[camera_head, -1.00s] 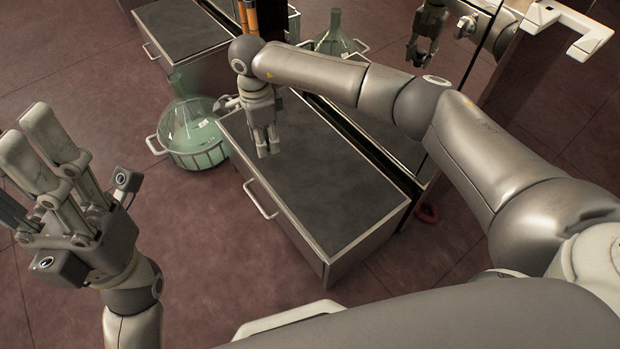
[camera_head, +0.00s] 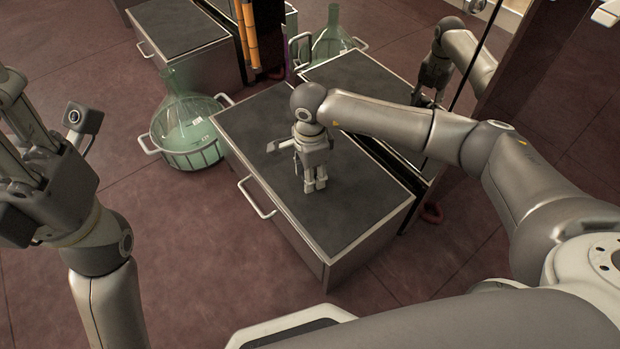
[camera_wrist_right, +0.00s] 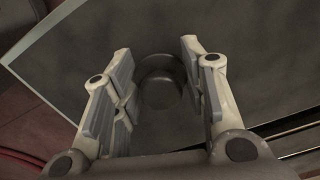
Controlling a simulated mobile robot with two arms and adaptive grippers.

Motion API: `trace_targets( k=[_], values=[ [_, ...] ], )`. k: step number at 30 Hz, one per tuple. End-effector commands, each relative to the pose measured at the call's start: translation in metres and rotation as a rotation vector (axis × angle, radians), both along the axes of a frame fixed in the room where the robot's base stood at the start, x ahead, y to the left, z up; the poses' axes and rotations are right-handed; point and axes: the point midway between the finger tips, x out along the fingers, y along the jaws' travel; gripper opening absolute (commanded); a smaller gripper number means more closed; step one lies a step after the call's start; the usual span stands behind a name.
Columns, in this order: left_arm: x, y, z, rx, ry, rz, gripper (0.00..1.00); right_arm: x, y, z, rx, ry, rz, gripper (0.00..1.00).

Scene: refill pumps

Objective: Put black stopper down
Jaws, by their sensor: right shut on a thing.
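The black stopper (camera_wrist_right: 160,82) shows in the right wrist view as a dark round piece between the fingers of my right gripper (camera_wrist_right: 155,95). In the head view, my right gripper (camera_head: 315,187) points down over the dark top of the near cabinet (camera_head: 347,215), shut on the stopper. The stopper is hidden by the fingers there. I cannot tell whether the stopper touches the surface. My left gripper (camera_head: 15,110) is at the left edge, raised and partly cut off by the frame, away from the cabinet. Its jaw opening is unclear.
A green glass flask (camera_head: 187,125) in a handled metal holder stands left of the cabinet. Another flask (camera_head: 331,45) stands behind it. A second cabinet (camera_head: 178,28) is at the back left. A reflective panel at right mirrors my arm. The cabinet top around my gripper is clear.

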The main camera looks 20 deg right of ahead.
Motion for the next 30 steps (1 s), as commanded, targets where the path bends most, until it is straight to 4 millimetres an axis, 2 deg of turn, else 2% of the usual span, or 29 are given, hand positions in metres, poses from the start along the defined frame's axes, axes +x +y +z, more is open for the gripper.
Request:
trace_targets(
  k=[1, 3, 15, 16, 20, 30],
  values=[
    [-0.0010, -0.0002, -0.0011, 0.000, -0.010, 0.000, 0.40, -0.0002, 0.0006, -0.0092, 0.000, 0.000, 0.001, 0.27],
    [-0.0016, -0.0003, 0.0008, 0.000, -0.016, 0.001, 0.40, 0.0000, 0.0007, -0.0125, 0.001, -0.001, 0.001, 0.27],
    [-0.0023, -0.0008, 0.0018, 0.002, -0.024, 0.001, 0.40, 0.0002, 0.0005, -0.0168, 0.000, 0.000, 0.001, 0.27],
    [-0.0025, -0.0008, 0.0038, 0.002, -0.026, 0.001, 0.40, 0.0003, 0.0005, -0.0153, 0.000, -0.001, 0.001, 0.44],
    [-0.0026, -0.0008, 0.0038, 0.002, -0.025, 0.001, 0.40, 0.0002, 0.0005, -0.0151, 0.000, 0.000, 0.001, 0.60],
    [-0.0028, -0.0008, 0.0044, 0.002, -0.025, 0.000, 0.40, 0.0002, 0.0005, -0.0141, 0.000, 0.000, 0.001, 0.62]
  ],
)
